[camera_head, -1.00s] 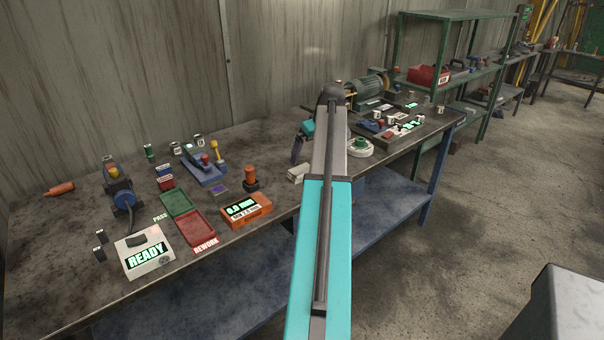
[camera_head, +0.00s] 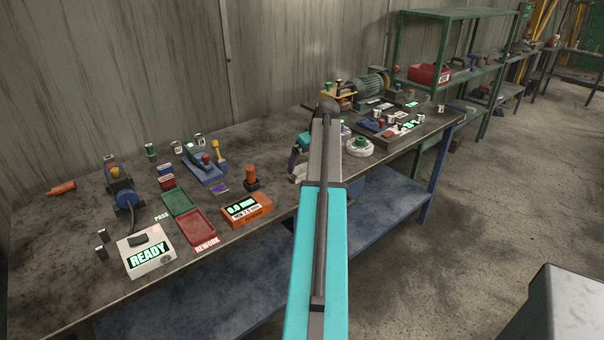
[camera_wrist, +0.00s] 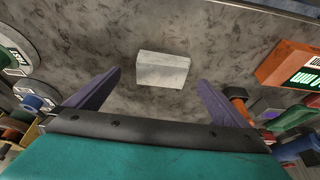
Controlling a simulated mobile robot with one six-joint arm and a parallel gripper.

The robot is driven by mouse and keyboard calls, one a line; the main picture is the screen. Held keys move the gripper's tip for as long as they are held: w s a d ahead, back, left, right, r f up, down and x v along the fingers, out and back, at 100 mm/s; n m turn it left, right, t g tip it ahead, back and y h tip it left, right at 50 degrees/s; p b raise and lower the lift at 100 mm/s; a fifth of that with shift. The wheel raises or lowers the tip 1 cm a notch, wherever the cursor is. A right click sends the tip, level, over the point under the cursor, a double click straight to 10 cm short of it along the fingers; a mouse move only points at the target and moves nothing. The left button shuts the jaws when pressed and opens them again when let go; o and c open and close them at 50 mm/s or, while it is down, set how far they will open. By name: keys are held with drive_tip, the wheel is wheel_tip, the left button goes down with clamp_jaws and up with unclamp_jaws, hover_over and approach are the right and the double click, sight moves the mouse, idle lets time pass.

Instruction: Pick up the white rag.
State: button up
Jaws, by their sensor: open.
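The white rag is a pale, folded, block-like piece (camera_wrist: 163,68) lying on the grey worktop. In the wrist view it sits ahead of my gripper (camera_wrist: 160,79), between the lines of the two purple fingers. The fingers are open, with nothing between them, and do not appear to touch the rag. In the head view my gripper (camera_head: 297,158) is low over the bench's front part, and the rag (camera_head: 298,176) is mostly hidden behind it and the arm.
An orange gauge (camera_head: 246,211) and an orange-topped post (camera_head: 251,178) stand left of the rag. A round white-and-green fixture (camera_head: 358,147) stands to the right. The bench's front edge is close to the rag. Red (camera_head: 197,229) and green trays lie further left.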

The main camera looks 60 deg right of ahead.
sight(302, 169)
drive_tip(key=shift+a+p+x, duration=0.2)
drive_tip(key=shift+p+x, duration=0.45)
drive_tip(key=shift+x, duration=1.85)
drive_tip(key=c, duration=1.4)
drive_tip(key=shift+r, duration=0.15)
drive_tip(key=shift+r+b, duration=0.55)
drive_tip(key=shift+r, duration=1)
drive_tip(key=s+a+b, duration=0.1)
drive_tip(key=s+a, duration=0.2)
drive_tip(key=a, duration=0.1)
drive_tip(key=s+a+r+b, duration=0.1)
drive_tip(key=s+a, duration=0.3)
drive_tip(key=s+a+b, duration=0.1)
drive_tip(key=s+a, duration=0.2)
drive_tip(key=a, duration=0.1)
drive_tip(key=shift+s+a+r, duration=0.15)
drive_tip(key=shift+s+r, duration=0.05)
drive_tip(key=shift+r, duration=0.15)
